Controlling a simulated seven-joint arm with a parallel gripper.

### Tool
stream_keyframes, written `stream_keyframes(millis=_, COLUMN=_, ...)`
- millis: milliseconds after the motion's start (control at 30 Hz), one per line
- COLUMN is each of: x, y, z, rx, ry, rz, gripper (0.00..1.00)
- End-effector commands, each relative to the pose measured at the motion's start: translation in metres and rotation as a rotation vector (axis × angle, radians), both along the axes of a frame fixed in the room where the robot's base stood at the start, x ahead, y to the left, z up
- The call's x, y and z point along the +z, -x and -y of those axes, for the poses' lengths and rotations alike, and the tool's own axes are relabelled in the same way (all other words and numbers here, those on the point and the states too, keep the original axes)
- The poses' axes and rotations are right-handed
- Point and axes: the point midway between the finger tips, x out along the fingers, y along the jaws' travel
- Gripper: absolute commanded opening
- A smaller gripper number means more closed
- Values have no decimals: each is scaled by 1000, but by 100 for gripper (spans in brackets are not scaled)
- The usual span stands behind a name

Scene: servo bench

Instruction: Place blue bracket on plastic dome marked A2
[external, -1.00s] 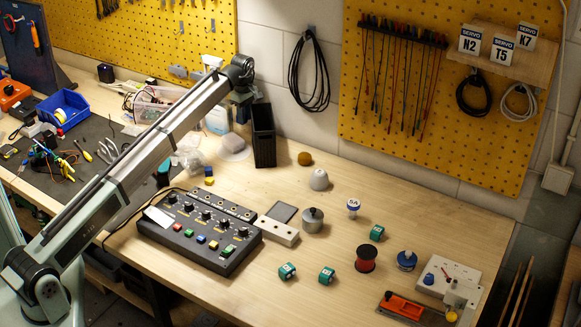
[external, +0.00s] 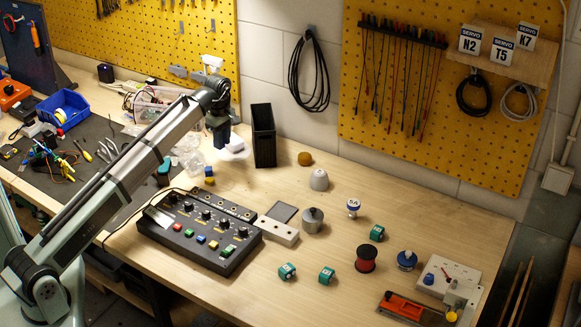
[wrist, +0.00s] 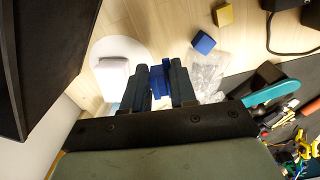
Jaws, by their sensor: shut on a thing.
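My gripper (wrist: 160,88) is shut on a blue bracket (wrist: 157,80), which shows between its fingers in the wrist view. In the external view my gripper (external: 220,146) points down over the back of the bench, left of the black bin; the bracket cannot be made out there. Behind the fingers in the wrist view is a pale block (wrist: 111,76) on a round white disc (wrist: 128,45). A pale grey dome (external: 319,180) stands upright on the bench in the external view. No A2 mark is readable, so I cannot tell which thing bears it.
A black bin (external: 263,135) stands close right of my gripper. A blue cube (wrist: 204,42) and a yellow cube (wrist: 223,14) lie nearby, with a clear bag (wrist: 207,72). A control box (external: 200,232) sits in front. Knobs and a red spool (external: 366,258) stand right.

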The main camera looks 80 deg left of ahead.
Motion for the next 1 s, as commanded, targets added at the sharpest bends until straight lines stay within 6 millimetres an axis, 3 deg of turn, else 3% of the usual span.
stream_keyframes(millis=167, x=0, y=1, z=16, rx=-12, ry=0, rz=0, gripper=0)
stream_keyframes(millis=367, x=3, y=-28, z=56, rx=-75, ry=-2, rz=3, gripper=0)
stream_keyframes(millis=567, x=17, y=-83, z=106, rx=-167, ry=-6, rz=10, gripper=0)
stream_keyframes(millis=800, x=43, y=-168, z=161, rx=-272, ry=-11, rz=20, gripper=0)
stream_keyframes(millis=1000, x=67, y=-234, z=192, rx=-289, ry=-10, rz=22, gripper=0)
